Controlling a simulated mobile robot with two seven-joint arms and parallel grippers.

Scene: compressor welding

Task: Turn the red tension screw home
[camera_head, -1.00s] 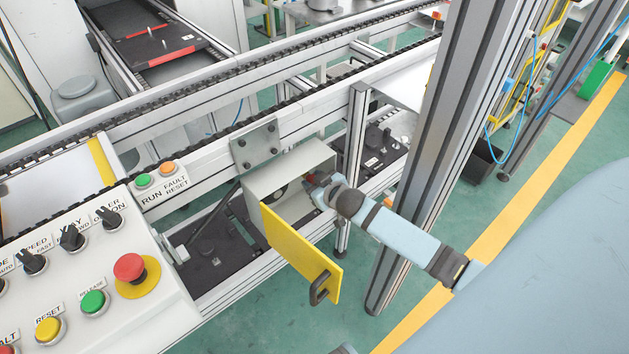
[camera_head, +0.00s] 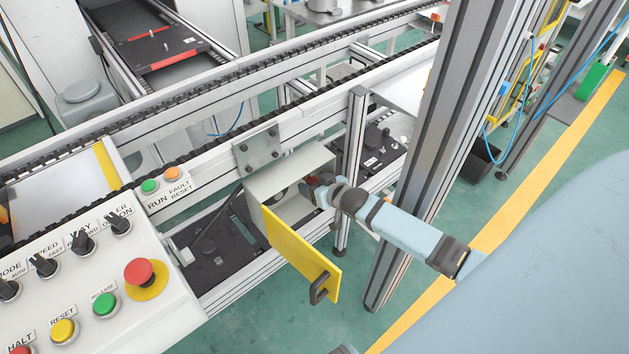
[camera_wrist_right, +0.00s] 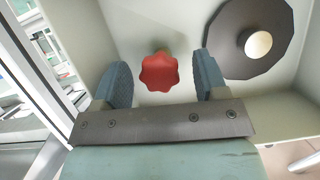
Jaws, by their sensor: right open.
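The red tension screw (camera_wrist_right: 159,71) has a lobed knob and sits on the inside wall of a light grey box (camera_head: 290,172). In the right wrist view it lies between the two fingers of my right gripper (camera_wrist_right: 161,82), with a gap on both sides. The gripper is open and does not touch the knob. In the head view the right gripper (camera_head: 320,190) reaches into the box from the right and mostly hides the screw. My left gripper does not show.
A dark disc with a pale hub (camera_wrist_right: 257,44) is beside the screw in the box. The box's yellow door (camera_head: 300,258) hangs open in front. A metal post (camera_head: 425,150) stands close to my right arm. A control panel (camera_head: 90,270) is at the lower left.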

